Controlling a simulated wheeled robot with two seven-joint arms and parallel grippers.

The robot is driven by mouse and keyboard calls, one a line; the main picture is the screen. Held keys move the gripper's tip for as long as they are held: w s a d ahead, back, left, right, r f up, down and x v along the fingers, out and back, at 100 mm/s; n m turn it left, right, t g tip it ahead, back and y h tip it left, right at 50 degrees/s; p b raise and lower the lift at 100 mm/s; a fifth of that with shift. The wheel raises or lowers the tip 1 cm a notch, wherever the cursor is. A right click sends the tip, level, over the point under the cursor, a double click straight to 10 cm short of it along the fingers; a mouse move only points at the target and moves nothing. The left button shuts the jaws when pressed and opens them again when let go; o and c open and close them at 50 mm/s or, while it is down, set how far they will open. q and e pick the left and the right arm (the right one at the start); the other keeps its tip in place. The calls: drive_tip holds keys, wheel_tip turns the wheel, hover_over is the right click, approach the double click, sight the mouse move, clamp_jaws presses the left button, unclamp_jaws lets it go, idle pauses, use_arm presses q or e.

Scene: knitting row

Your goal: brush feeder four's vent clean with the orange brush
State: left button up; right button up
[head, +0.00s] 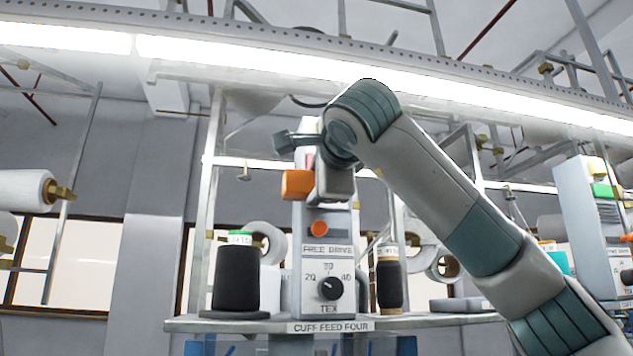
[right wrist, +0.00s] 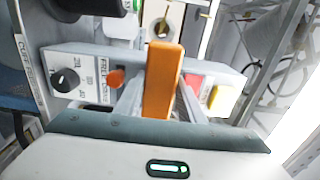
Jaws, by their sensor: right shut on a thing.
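My right gripper (head: 320,182) comes in from the upper right, in front of the upper part of feeder four (head: 325,262), whose plate reads CUFF FEED FOUR. It is shut on the orange brush (head: 297,184). In the right wrist view the brush (right wrist: 163,80) stands between the two fingers, across the feeder's face (right wrist: 95,62). I cannot make out the vent; the gripper and brush cover that part of the face. I cannot tell whether the brush touches it. My left gripper is not in view.
The feeder's orange button (head: 318,228) and black TEX dial (head: 330,288) sit below the gripper. A dark yarn cone (head: 238,278) stands left on the shelf (head: 215,325), another dark cone (head: 389,280) right. Another feeder (head: 590,215) stands at far right.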

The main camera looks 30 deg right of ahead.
drive_tip(key=shift+w+d, duration=0.2)
drive_tip(key=shift+w, duration=0.45)
drive_tip(key=shift+d, duration=0.1)
drive_tip(key=shift+s+d, duration=0.3)
drive_tip(key=shift+d, duration=0.65)
drive_tip(key=shift+s+d, duration=0.3)
drive_tip(key=shift+d, duration=0.65)
drive_tip(key=shift+s+d, duration=0.2)
drive_tip(key=shift+d, duration=0.8)
drive_tip(key=shift+s+d, duration=0.15)
drive_tip(key=shift+d, duration=0.85)
drive_tip(key=shift+w+a, duration=0.25)
drive_tip(key=shift+a, duration=0.8)
drive_tip(key=shift+w+a, duration=0.25)
drive_tip(key=shift+a, duration=0.75)
